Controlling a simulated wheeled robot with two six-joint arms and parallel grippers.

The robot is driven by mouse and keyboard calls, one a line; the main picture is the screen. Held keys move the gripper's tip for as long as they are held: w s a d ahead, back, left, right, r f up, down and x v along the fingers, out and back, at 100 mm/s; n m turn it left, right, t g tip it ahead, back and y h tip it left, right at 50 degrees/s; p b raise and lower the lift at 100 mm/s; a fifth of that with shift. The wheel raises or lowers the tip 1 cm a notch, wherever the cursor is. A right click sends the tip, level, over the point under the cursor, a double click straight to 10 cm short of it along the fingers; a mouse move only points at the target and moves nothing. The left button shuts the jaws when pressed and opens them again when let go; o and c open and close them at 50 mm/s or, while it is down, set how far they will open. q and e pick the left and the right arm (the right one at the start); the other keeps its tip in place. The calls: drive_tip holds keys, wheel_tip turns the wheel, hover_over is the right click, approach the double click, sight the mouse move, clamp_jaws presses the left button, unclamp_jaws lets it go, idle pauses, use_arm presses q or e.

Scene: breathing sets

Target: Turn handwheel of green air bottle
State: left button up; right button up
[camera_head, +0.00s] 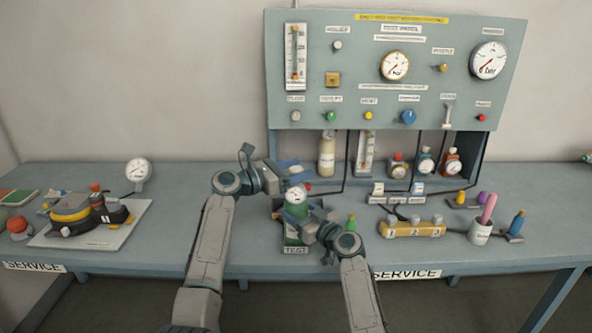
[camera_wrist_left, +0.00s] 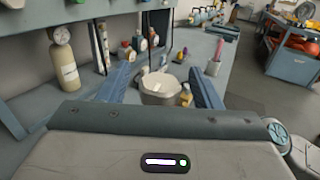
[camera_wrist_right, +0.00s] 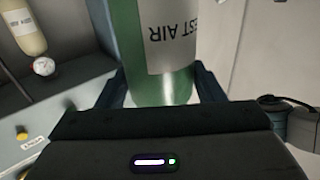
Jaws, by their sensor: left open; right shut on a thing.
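The green air bottle (camera_head: 294,236) stands upright at the TEST label near the table's front, with a round gauge (camera_head: 296,195) at its top. My right gripper (camera_head: 306,232) is shut on its body. In the right wrist view the bottle (camera_wrist_right: 165,88) sits between both fingers, its "TEST AIR" label upside down. My left gripper (camera_head: 294,174) is open above the bottle's top. In the left wrist view its fingers stand on either side of a pale round part (camera_wrist_left: 158,88). I cannot tell whether they touch it. The handwheel is not clearly visible in the head view.
A gauge panel (camera_head: 350,75) rises behind, with a cream bottle (camera_head: 327,155) and several small devices under it. A yellow block (camera_head: 412,229) and a pink-handled cup (camera_head: 480,232) stand right. A yellow-black device (camera_head: 80,208) on a white board lies left.

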use_arm(q)
drive_tip(key=shift+c, duration=0.2)
drive_tip(key=c, duration=1)
drive_tip(key=shift+o, duration=0.2)
drive_tip(key=shift+f+n+t+y, duration=0.1)
drive_tip(key=shift+n+t+y, duration=0.75)
drive_tip(key=shift+t, duration=0.25)
drive_tip(key=shift+n+t+y, duration=2.15)
drive_tip(key=shift+t+y, duration=0.05)
drive_tip(key=shift+y, duration=0.25)
